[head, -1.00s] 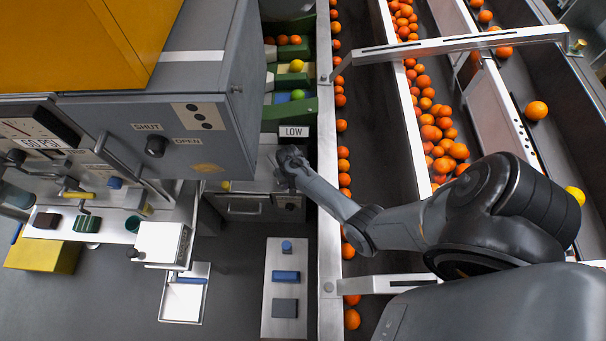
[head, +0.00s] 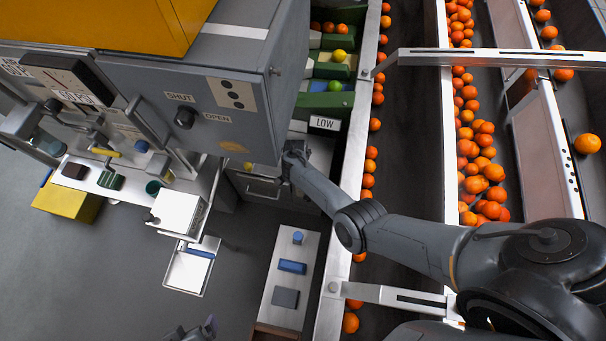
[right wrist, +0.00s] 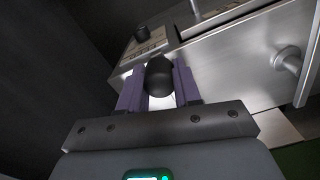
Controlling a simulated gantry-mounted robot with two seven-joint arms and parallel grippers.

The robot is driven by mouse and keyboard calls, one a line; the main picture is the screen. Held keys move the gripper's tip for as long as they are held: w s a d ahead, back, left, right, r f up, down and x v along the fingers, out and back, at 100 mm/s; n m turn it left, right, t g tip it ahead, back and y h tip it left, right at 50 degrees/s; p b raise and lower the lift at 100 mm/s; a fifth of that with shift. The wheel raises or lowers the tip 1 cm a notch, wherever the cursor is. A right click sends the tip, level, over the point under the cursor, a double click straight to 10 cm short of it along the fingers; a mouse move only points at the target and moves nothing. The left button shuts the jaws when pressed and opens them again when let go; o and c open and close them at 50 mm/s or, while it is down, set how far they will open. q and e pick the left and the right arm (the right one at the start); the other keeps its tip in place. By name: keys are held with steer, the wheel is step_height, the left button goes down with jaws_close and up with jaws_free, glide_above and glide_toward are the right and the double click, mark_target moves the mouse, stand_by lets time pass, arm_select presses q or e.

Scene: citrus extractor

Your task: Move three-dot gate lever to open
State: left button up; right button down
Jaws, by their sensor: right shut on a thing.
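The grey box has a plate with dots (head: 232,94), a SHUT label, an OPEN label and a black knob (head: 184,117) between those labels in the head view. My right arm reaches to the box's lower right corner, where its gripper is hidden behind the box. In the right wrist view, my right gripper (right wrist: 158,78) has its purple fingers closed on a black knob (right wrist: 159,78). I cannot tell whether this is the same knob as the one in the head view. Part of my left gripper (head: 192,330) shows at the bottom edge; its fingers are unclear.
A LOW sign (head: 325,123) stands right of the box, near green chutes with fruit. A long conveyor (head: 405,130) of oranges runs to the right under my right arm. A metal panel with a second black knob (right wrist: 143,33) is close ahead in the right wrist view.

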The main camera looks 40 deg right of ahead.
steer(key=shift+d+f, duration=0.1)
stand_by(0.3)
steer(key=c, duration=1)
jaws_free()
steer(key=shift+o, duration=1.1)
steer(key=shift+w, duration=0.15)
